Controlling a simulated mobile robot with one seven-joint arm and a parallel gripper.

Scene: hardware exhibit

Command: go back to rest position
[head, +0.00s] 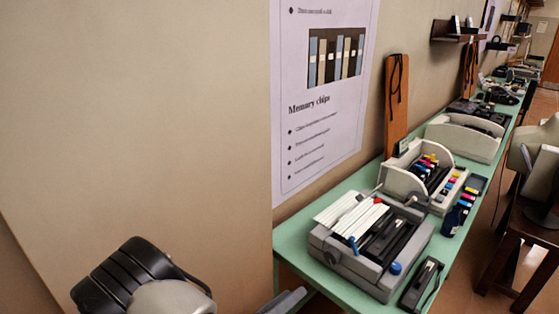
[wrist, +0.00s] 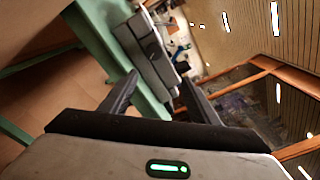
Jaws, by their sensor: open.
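My gripper (wrist: 160,80) shows in the wrist view with its two dark fingers spread apart and nothing between them. Past the fingers are the green table (wrist: 100,20) and a grey machine (wrist: 138,45) on it, both tilted in the picture. In the head view, a dark ribbed part of my arm is at the bottom left, in front of the bare wall. I cannot clearly make out the fingers there.
The green table (head: 291,239) runs along the wall at the right. It bears a grey printer (head: 340,249), a cream printer (head: 398,180) with coloured parts, and a dark blue bottle (head: 452,221). A dark wooden stand (head: 515,235) is at the far right. A poster (head: 318,120) hangs on the wall.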

